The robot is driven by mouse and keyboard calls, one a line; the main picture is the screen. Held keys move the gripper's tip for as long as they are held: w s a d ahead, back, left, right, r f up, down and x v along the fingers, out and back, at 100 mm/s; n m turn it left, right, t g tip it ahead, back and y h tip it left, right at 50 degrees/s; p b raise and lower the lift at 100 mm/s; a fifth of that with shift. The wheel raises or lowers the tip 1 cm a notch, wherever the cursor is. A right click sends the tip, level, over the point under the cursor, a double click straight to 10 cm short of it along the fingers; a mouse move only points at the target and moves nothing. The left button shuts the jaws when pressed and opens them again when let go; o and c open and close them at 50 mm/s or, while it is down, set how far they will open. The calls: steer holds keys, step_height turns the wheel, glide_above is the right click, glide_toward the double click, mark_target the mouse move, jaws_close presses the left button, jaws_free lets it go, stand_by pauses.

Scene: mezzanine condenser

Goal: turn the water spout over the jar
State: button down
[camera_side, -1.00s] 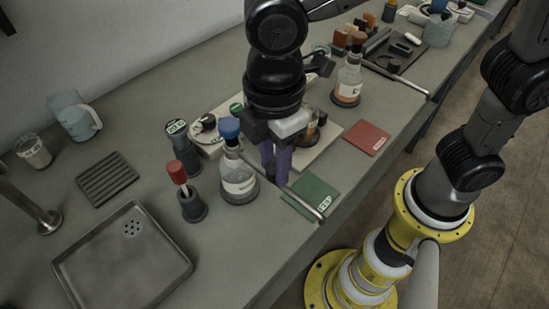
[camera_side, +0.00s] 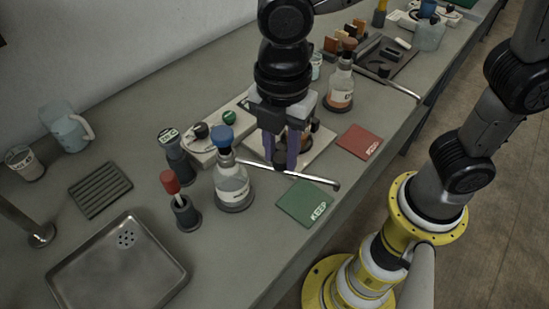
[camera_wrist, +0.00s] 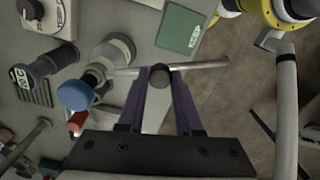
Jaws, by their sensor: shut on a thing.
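The water spout is a thin metal tube (camera_side: 318,181), which also shows in the wrist view (camera_wrist: 205,65). It runs crosswise past the purple fingers of my gripper (camera_side: 281,165), its free end pointing right, just beyond the green card. In the wrist view my gripper (camera_wrist: 160,73) is shut on a round dark knob (camera_wrist: 159,77) at the spout, one finger on each side. An amber-filled glass vessel (camera_side: 307,138) stands behind the fingers, partly hidden. I cannot tell whether it is the jar. The spout's left end reaches near the blue-capped bottle.
The blue-capped bottle (camera_side: 232,188) stands close left of my gripper. A green card (camera_side: 305,203) and a red card (camera_side: 359,141) lie flat. An orange-filled bottle (camera_side: 340,92) stands behind. A red-topped holder (camera_side: 185,214) and metal tray (camera_side: 120,268) are at left.

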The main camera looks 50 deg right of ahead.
steer(key=w+d+n, duration=0.5)
steer(key=w+n, duration=0.3)
steer(key=n, duration=0.4)
steer(key=shift+w+d, duration=0.2)
steer(key=shift+d, duration=0.2)
steer(key=shift+r+n, duration=0.1)
steer(key=shift+n, duration=0.2)
steer(key=c, duration=0.6)
jaws_free()
step_height(320, 180, up, 14)
steer(key=shift+f, duration=0.15)
